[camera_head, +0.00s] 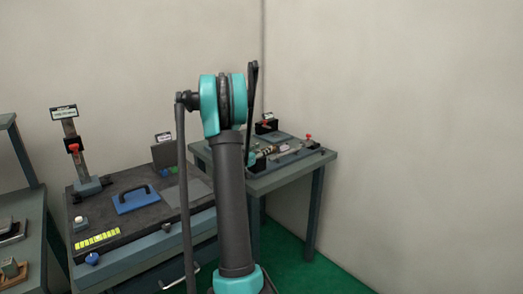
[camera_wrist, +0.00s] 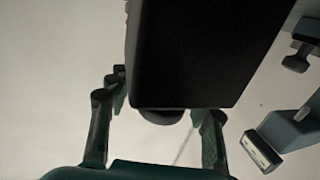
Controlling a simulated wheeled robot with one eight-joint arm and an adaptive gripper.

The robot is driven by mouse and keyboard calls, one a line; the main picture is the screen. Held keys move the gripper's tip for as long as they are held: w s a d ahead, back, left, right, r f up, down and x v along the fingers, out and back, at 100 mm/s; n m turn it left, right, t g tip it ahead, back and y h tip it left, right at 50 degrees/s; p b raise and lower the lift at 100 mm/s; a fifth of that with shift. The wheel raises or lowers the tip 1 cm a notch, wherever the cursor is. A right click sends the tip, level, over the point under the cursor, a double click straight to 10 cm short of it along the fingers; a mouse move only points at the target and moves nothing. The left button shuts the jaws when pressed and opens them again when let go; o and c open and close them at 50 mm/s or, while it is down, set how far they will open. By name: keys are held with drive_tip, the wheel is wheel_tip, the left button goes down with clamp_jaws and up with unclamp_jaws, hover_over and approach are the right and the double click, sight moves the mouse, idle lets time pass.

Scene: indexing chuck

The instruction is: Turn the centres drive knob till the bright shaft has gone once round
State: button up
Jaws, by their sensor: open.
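In the wrist view a large dark block (camera_wrist: 205,50) fills the upper middle. A dark rounded knob (camera_wrist: 162,116) sticks out from its near edge; I cannot tell for sure whether it is the drive knob. My gripper (camera_wrist: 158,100) is open, with one finger on each side of the knob and no clear contact. In the head view the centres fixture with the bright shaft (camera_head: 284,149) lies on the right-hand table, partly hidden by my arm. The shaft's turn cannot be read.
The right-hand table (camera_head: 322,158) stands against the wall corner, with a red knob (camera_head: 308,137) on its fixture. A dark surface plate (camera_head: 135,232) with a blue handled block (camera_head: 135,200) stands left. The wrist view shows a labelled block (camera_wrist: 262,150) at right.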

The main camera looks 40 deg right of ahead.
drive_tip(key=shift+c, duration=0.4)
clamp_jaws()
drive_tip(key=shift+n+t, duration=0.3)
drive_tip(key=shift+t, duration=0.2)
